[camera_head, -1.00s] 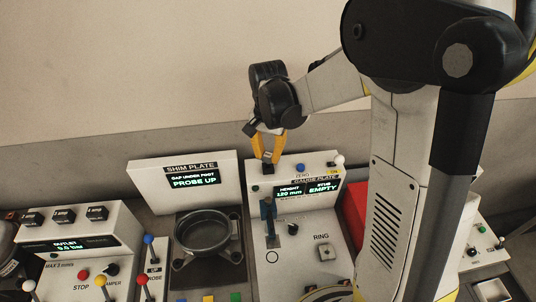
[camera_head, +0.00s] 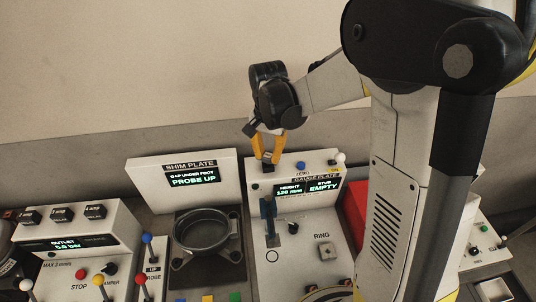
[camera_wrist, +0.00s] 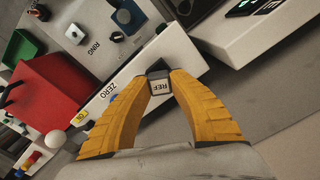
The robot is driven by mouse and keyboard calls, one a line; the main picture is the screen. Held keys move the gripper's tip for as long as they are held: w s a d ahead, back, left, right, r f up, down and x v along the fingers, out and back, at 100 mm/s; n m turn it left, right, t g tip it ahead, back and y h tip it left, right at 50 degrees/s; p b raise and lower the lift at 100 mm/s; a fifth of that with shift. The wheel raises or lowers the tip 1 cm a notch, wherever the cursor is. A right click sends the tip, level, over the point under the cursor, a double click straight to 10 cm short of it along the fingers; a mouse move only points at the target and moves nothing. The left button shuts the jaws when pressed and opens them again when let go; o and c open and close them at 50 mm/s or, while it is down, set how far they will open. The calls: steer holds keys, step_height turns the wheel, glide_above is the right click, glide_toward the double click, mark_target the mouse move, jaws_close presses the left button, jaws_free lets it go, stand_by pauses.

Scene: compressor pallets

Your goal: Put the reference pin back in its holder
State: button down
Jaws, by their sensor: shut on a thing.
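My gripper (camera_head: 268,160) is at the back edge of the gauge plate console (camera_head: 310,225), above its upper left corner. Its two yellow fingers are shut on a small dark block with a pale face marked REF, the reference pin (camera_wrist: 159,84), which shows between the fingertips in the wrist view. In the head view the pin (camera_head: 269,155) is a small dark shape between the fingers. I cannot tell whether it touches the console or sits in a holder; no holder is clearly visible.
A blue upright part (camera_head: 268,208) stands on the console. ZERO button (camera_head: 301,166) and a white knob (camera_head: 340,158) are to the right. The shim plate panel (camera_head: 185,186) is left. A red box (camera_wrist: 45,95) shows in the wrist view.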

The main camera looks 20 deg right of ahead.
mark_target(268, 155)
steer(key=shift+f+b, duration=0.65)
steer(key=shift+f, duration=0.25)
steer(key=c, duration=1.2)
jaws_free()
steer(key=shift+r, duration=0.1)
step_height(268, 155, up, 12)
